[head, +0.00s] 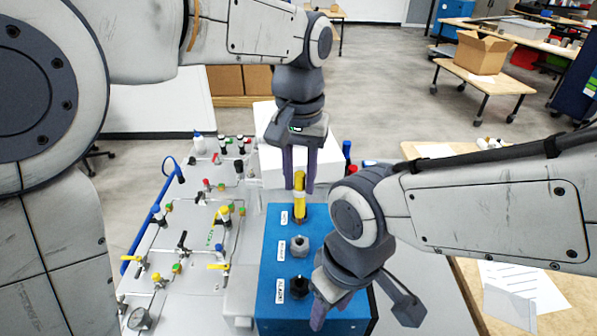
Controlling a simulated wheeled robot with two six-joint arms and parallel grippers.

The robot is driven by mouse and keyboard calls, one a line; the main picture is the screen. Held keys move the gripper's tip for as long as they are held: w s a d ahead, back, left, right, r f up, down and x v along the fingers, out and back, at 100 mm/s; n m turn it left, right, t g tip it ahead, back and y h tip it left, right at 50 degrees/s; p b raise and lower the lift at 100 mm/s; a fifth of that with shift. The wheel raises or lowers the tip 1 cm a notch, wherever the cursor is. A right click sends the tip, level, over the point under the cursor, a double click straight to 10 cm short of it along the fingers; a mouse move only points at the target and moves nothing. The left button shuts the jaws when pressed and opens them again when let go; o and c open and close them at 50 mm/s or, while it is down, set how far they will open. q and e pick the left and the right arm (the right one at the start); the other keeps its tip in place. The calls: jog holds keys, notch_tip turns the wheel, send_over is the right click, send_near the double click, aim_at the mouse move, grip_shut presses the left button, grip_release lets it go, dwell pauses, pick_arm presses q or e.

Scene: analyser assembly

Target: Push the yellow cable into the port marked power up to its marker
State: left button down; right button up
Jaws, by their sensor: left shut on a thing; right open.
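A blue box (267,262) carries a row of ports with small white labels, too small to read surely. The yellow cable (299,206) stands upright at the farthest port, beside the far label (284,217). My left gripper (299,187) points down and is shut on the upper part of the yellow cable. The cable's lower end meets that port's place; how deep it sits I cannot tell, and no marker is clear. A grey middle port (299,246) and a dark near port (299,286) look empty. My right gripper (364,311) is open and empty over the box's near right corner.
A panel with pipes, valves and coloured fittings (190,240) lies left of the box. A white block (268,160) stands behind it. A wooden table with papers (522,290) is at the right. My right forearm crosses the right side.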

aim_at(299, 224)
pick_arm(q)
jog(key=shift+w+f+b, duration=0.1)
jog(key=shift+f+b, duration=0.55)
jog(key=shift+f, duration=0.3)
notch_tip(299, 224, down, 3)
jog(key=b, duration=0.3)
jog(key=shift+f, duration=0.25)
jog(key=shift+f, duration=0.15)
jog(key=shift+f+b, duration=2.8)
jog(key=shift+f, duration=1.15)
jog(key=c, duration=0.5)
grip_release()
jog(key=shift+r, duration=0.1)
